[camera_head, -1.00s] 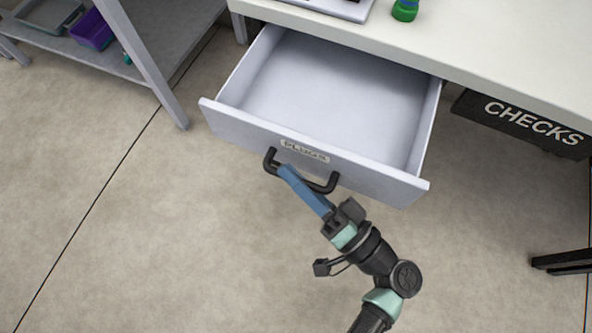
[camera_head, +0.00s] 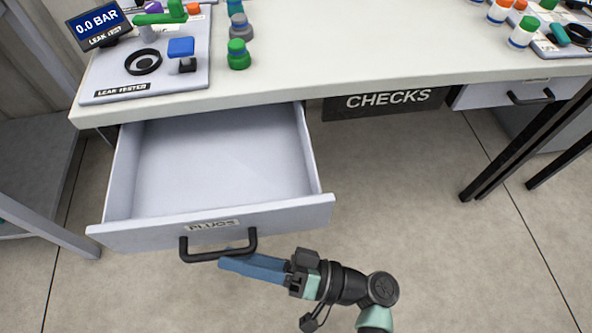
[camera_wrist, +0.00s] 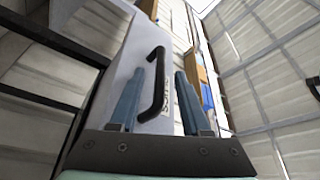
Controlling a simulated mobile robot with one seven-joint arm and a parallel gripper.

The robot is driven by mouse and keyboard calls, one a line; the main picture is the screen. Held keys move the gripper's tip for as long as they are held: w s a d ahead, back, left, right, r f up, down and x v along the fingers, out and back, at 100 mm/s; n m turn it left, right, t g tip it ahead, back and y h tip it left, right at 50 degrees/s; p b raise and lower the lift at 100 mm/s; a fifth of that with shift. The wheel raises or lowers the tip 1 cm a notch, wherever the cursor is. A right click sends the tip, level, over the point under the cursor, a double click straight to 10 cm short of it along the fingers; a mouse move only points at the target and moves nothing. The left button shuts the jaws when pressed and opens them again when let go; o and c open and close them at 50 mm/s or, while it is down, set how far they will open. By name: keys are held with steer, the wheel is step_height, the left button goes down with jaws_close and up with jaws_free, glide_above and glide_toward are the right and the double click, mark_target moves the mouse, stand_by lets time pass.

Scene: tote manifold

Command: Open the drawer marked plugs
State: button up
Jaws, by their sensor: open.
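The grey drawer marked PLUGS (camera_head: 290,213) is pulled well out from under the white bench top, and its inside looks empty. Its black bar handle (camera_head: 219,252) is on the front, below the label. My gripper (camera_head: 222,263) has blue fingers and is just below the right part of the handle in the head view. In the wrist view my gripper (camera_wrist: 160,100) is open, with the two fingers apart and the handle (camera_wrist: 157,85) showing between them. Whether a finger touches the handle I cannot tell.
The bench top (camera_head: 330,65) carries a leak tester (camera_head: 150,60) at left and several capped fittings. A dark CHECKS panel (camera_head: 390,102) hangs under the bench, right of the drawer. Another closed drawer (camera_head: 490,95) is at far right. Bare floor lies in front.

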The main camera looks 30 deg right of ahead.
steer(key=v, duration=0.9)
steer(key=shift+s+d, duration=0.2)
steer(key=shift+d, duration=0.05)
